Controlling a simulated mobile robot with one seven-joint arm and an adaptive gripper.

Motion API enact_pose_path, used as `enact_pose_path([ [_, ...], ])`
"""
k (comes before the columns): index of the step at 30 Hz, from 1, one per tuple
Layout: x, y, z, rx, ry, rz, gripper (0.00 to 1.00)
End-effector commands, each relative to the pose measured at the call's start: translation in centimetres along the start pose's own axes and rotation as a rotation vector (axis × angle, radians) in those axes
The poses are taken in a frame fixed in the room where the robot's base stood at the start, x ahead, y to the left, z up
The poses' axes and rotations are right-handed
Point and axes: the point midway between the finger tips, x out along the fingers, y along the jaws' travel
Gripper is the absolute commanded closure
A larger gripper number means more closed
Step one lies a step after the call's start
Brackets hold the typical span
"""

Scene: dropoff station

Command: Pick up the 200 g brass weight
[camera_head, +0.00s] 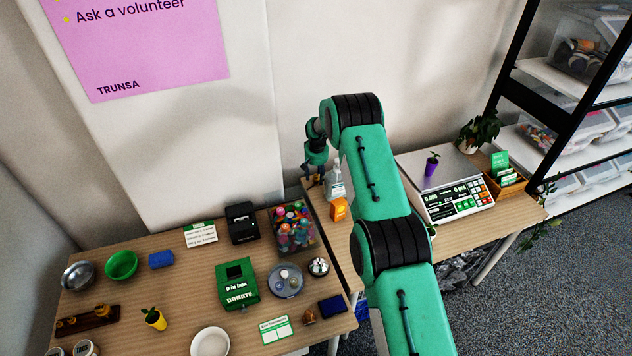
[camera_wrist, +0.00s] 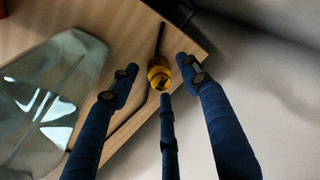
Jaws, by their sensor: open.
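A small brass weight (camera_wrist: 159,75) stands near the edge of the wooden table in the wrist view. Its knob faces the camera, and no size marking is readable. My gripper (camera_wrist: 158,84) is open, with its dark blue fingers spread and their tips around or just above the weight in the picture. I cannot tell whether any finger touches it. In the head view my gripper (camera_head: 317,172) points down at the back edge of the right table, and a bit of brass (camera_head: 309,181) shows beside it. Several other brass weights sit in a wooden block (camera_head: 87,319) at the far left.
A clear bottle (camera_head: 336,182) stands close to my gripper; it fills the left of the wrist view (camera_wrist: 48,100). An orange box (camera_head: 339,209) is just in front. The wall is close behind. A scale (camera_head: 455,198) stands to the right, a green donation box (camera_head: 237,285) to the left.

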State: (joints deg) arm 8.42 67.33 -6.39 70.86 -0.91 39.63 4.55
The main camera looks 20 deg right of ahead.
Motion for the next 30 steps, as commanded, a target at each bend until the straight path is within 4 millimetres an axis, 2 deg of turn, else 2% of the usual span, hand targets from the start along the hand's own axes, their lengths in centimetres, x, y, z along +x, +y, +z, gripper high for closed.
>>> enact_pose_path([
  [3,1.2,0.0,0.0,0.000,0.000,0.000,0.53],
  [7,1.8,0.0,0.0,0.000,0.001,0.000,0.53],
  [25,1.9,0.0,0.0,0.000,0.000,0.000,0.53],
  [26,1.9,0.0,0.0,0.000,0.000,0.000,0.57],
  [30,1.9,0.0,0.0,0.000,0.000,0.000,0.85],
])
